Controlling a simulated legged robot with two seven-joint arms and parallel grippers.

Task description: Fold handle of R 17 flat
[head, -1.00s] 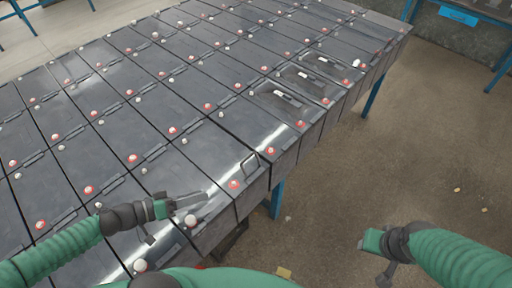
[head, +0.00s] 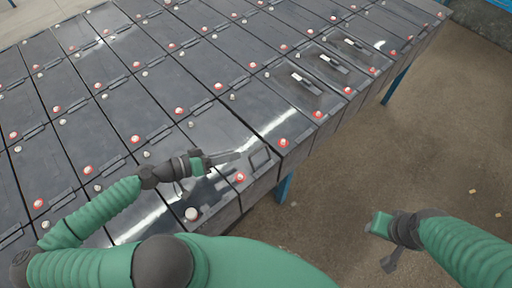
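The battery (head: 222,128) by the near right edge of the rows has a dark loop handle (head: 261,159) at its right end. The handle looks low over the lid, but I cannot tell if it lies fully flat. No R 17 label is readable. My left gripper (head: 232,156) is just left of the handle, low over the battery tops, its fingertips pointing at it. I cannot tell whether they touch it or how far apart the fingers are. My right gripper (head: 378,224) hangs over the floor at the right, away from the batteries; its fingers do not show clearly.
Rows of dark batteries with red and white terminal caps fill the table. Several lids farther right have pale-topped handles (head: 305,82) that stand up. A blue table leg (head: 284,187) shows below the edge. The brown floor (head: 340,200) at the right is mostly clear.

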